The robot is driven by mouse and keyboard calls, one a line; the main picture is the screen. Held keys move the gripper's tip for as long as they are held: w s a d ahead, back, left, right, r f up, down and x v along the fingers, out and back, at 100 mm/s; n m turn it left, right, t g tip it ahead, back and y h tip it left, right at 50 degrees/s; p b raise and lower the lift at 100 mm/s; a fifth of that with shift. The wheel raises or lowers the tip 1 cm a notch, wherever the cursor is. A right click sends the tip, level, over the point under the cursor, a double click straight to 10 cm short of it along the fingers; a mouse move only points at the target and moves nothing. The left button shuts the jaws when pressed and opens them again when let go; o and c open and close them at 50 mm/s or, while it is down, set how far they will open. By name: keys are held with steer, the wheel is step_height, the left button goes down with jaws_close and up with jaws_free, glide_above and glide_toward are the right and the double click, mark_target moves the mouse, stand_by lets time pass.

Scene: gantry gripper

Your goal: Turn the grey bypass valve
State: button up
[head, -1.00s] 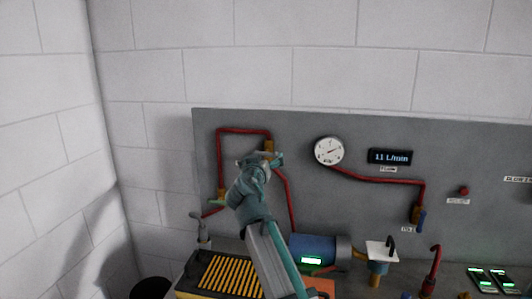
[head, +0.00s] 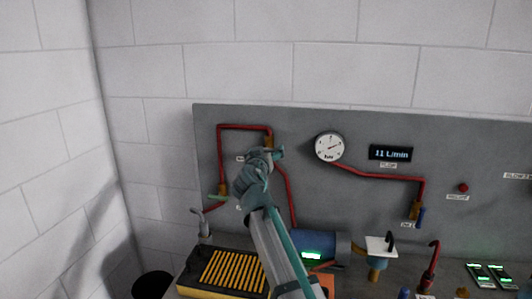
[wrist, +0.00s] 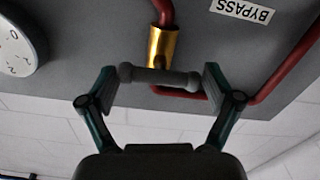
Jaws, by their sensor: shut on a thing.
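The grey bypass valve handle (wrist: 160,78) is a short bar with rounded ends on a brass valve body (wrist: 163,46). In the wrist view the bar lies across the picture, with its ends between the two finger pads. My gripper (wrist: 160,82) is shut on the handle, lengthwise along the bar. The BYPASS label (wrist: 242,11) is beside the valve in the wrist view.
Red pipes (head: 219,160) run along the grey panel (head: 300,115) around the valve. A round gauge (head: 329,148) and a display (head: 391,154) reading 11 L/min are to the right. A ribbed yellow and black unit (head: 232,272) and a blue cylinder (head: 318,241) stand below.

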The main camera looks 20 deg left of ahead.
steer(key=shift+f+n+b, duration=0.1)
steer(key=shift+n+b, duration=0.5)
steer(key=shift+n, duration=1.8)
steer(key=o, duration=0.9)
steer(key=shift+c, duration=0.2)
steer(key=shift+s, duration=0.1)
steer(key=s+d, duration=0.2)
steer(key=s, duration=0.9)
steer(key=shift+s, duration=0.35)
